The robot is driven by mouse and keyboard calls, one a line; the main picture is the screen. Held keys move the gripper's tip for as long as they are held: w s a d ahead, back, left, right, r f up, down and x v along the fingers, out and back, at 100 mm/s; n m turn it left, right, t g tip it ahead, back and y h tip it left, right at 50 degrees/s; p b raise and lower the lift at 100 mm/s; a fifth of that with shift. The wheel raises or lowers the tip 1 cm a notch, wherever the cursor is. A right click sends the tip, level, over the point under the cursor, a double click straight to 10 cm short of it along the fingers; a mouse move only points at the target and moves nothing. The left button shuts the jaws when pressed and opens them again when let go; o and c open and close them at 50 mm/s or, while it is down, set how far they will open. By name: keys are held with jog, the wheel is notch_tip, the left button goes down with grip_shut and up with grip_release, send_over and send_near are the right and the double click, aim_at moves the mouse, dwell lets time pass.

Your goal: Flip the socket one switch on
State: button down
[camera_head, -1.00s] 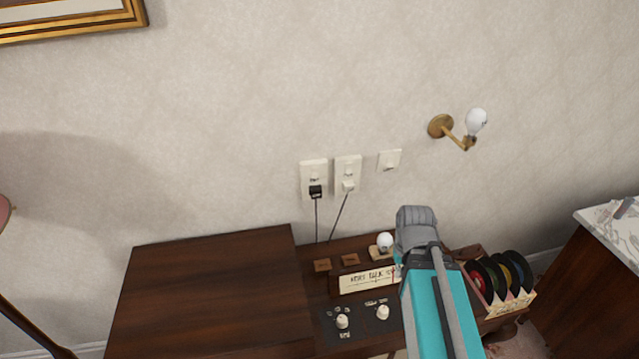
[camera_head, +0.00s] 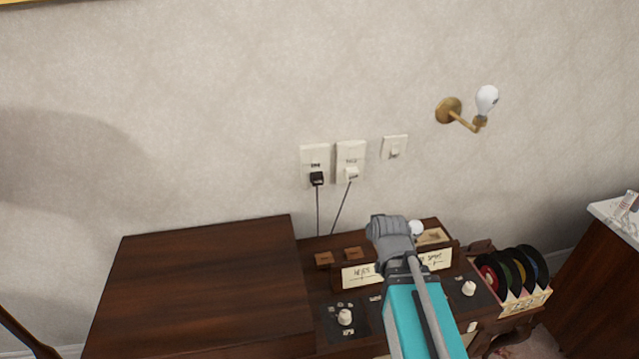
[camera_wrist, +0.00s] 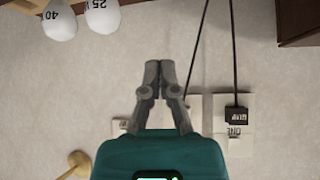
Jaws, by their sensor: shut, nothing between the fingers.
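Socket one (camera_head: 314,153) is the left white wall plate in the head view, with a black plug (camera_head: 317,179) in its lower part. In the upside-down wrist view, the plug (camera_wrist: 237,115) and the label "ONE" show at the right, with a pale switch (camera_wrist: 240,146) beside the label. I cannot tell the switch's position. My gripper (camera_wrist: 159,66) is shut and empty in the wrist view, apart from the plates. In the head view my arm stands to the right of and below socket one, and the fingertips cannot be made out.
A second socket (camera_head: 351,155) with a white plug and a wall switch (camera_head: 395,148) are to the right. A brass wall lamp (camera_head: 462,112) sticks out farther right. Below are a dark wooden cabinet (camera_head: 205,285), knobs and a record rack (camera_head: 515,282). The wall above the sockets is clear.

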aim_at(316, 159)
jog(key=w+a+r+n+t+y+b, duration=0.1)
jog(key=w+a+r+t+y+b, duration=0.15)
jog(key=w+a+t+b, duration=0.4)
jog(key=s+a+r+t+y+b, duration=0.3)
jog(key=s+a+t+b, duration=0.3)
jog(key=t+b, duration=0.3)
jog(key=shift+r+n+b, duration=0.4)
jog(key=shift+b, duration=0.35)
jog(key=shift+y, duration=0.25)
jog(key=p+x, duration=0.2)
jog(key=x, duration=0.2)
jog(key=p+x, duration=0.2)
jog(key=x, duration=0.1)
jog(key=w+f+p+x, duration=0.1)
jog(key=x, duration=0.3)
jog(key=shift+w+a+p, duration=0.2)
jog(key=shift+a+p, duration=0.05)
jog(key=shift+p, duration=0.15)
jog(key=shift+w+a, duration=0.25)
jog(key=shift+w, duration=0.6)
